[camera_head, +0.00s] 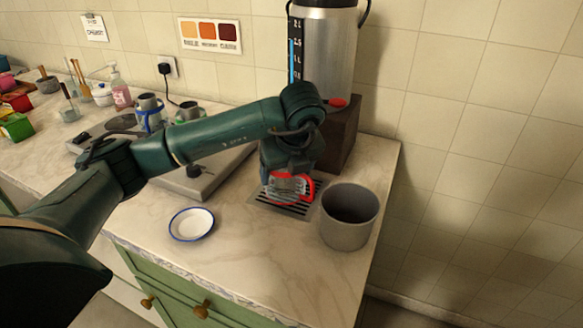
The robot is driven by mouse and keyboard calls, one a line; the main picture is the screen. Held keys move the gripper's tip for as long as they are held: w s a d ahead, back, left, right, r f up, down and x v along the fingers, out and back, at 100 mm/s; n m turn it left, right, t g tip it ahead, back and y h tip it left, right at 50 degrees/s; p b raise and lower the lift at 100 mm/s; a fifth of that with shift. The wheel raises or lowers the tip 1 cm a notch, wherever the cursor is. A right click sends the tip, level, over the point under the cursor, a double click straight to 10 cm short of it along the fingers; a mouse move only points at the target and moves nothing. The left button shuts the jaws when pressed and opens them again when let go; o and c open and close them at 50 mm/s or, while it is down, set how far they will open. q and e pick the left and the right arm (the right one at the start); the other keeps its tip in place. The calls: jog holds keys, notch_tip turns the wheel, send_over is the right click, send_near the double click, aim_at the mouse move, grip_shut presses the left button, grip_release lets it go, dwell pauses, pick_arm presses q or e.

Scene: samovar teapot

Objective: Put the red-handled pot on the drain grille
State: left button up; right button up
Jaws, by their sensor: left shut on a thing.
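The drain grille (276,208) is a dark slatted plate on the counter below the samovar (326,55). My left gripper (288,172) points down over the grille, in front of the samovar's dark stand. It is shut on the red-handled pot (292,188), of which a grey body and a red handle on the right show. The pot is over the grille; I cannot tell whether it touches it. The gripper and wrist hide much of the pot's top. My right gripper is not in view.
A large grey pail (348,216) stands just right of the grille, close to the counter's right edge. A white blue-rimmed dish (192,224) lies front left. A hob (190,172) and mugs (150,110) are behind my left arm. The front middle counter is clear.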

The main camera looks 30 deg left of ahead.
pick_arm(q)
jog(key=w, duration=0.2)
jog(key=shift+w, duration=0.4)
jog(key=shift+s+f, duration=0.1)
jog(key=shift+f, duration=0.6)
jog(key=o, duration=1.2)
jog(key=shift+f, duration=0.1)
jog(key=v, duration=1.1)
jog(key=shift+r+p, duration=0.3)
jog(key=shift+p, duration=0.05)
jog(key=shift+s+r, duration=0.15)
jog(key=shift+r, duration=0.1)
jog(key=shift+s+f, duration=0.1)
